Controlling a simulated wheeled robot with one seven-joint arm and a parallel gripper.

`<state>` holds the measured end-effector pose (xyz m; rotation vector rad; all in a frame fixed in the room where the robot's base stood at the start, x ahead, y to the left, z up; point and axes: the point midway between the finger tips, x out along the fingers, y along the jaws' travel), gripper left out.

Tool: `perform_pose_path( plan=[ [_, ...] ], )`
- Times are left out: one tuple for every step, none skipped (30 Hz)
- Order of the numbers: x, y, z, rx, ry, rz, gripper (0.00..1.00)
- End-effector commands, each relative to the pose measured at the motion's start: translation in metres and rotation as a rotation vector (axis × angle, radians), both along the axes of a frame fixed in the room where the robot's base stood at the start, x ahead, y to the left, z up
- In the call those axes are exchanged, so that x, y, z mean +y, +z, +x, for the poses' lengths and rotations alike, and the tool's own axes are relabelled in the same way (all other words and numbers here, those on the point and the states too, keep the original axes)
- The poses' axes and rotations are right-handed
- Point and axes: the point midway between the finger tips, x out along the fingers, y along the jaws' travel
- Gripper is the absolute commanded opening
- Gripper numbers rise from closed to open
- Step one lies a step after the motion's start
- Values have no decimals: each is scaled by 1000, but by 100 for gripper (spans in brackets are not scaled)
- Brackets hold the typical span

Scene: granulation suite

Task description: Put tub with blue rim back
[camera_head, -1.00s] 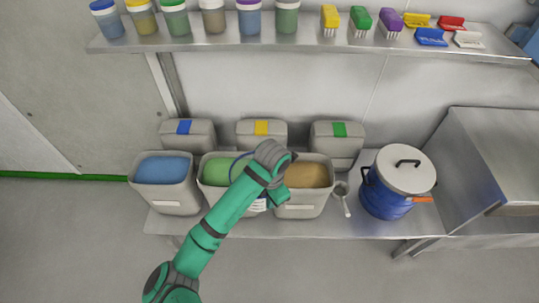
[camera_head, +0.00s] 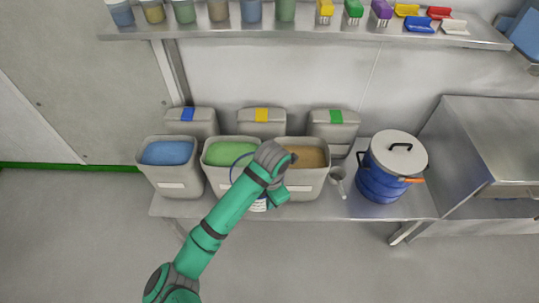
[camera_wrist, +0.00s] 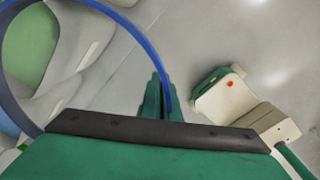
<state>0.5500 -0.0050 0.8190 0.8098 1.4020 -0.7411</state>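The tub with the blue rim is mostly hidden behind my arm in the head view. There, part of its blue rim (camera_head: 236,163) and a white printed patch below show beside my gripper (camera_head: 278,190). In the wrist view, the blue rim (camera_wrist: 125,22) is a large ring running down between the two green fingers of my gripper (camera_wrist: 161,98). The fingers are shut on the rim. The tub hangs in front of the green-filled and tan-filled bins. Its base is hidden.
Bins with blue (camera_head: 167,153), green (camera_head: 232,151) and tan (camera_head: 308,156) contents stand on a steel bench (camera_head: 360,206), with lidded bins behind. A scoop (camera_head: 339,180) and blue lidded drum (camera_head: 380,183) stand right. The shelf (camera_head: 300,34) above holds several tubs, brushes and small scoops.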

Motion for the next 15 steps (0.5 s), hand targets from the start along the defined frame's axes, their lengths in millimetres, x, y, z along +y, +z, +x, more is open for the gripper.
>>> perform_pose_path(
  plan=[
    [0, -4, -1, 2, -17, -1, 0],
    [0, -6, -1, 1, -30, -2, 0],
    [0, -9, -1, 1, -46, -2, 0],
    [0, -10, -2, 2, -59, -1, 0],
    [0, -12, -2, 1, -71, -1, 0],
    [0, -15, -2, 2, -87, -1, 0],
    [0, -17, -3, 2, -102, -1, 0],
    [0, -20, -3, 2, -120, -2, 0],
    [0, -24, -4, 2, -144, -2, 0],
    [0, -27, -4, 3, -162, -2, 0],
    [0, -30, -4, 2, -181, -2, 0],
    [0, -34, -5, 2, -206, -1, 0],
    [0, -38, -6, 3, -229, -2, 0],
    [0, -42, -6, 4, -255, -3, 0],
    [1, -47, -7, 3, -288, -2, 0]
  ],
)
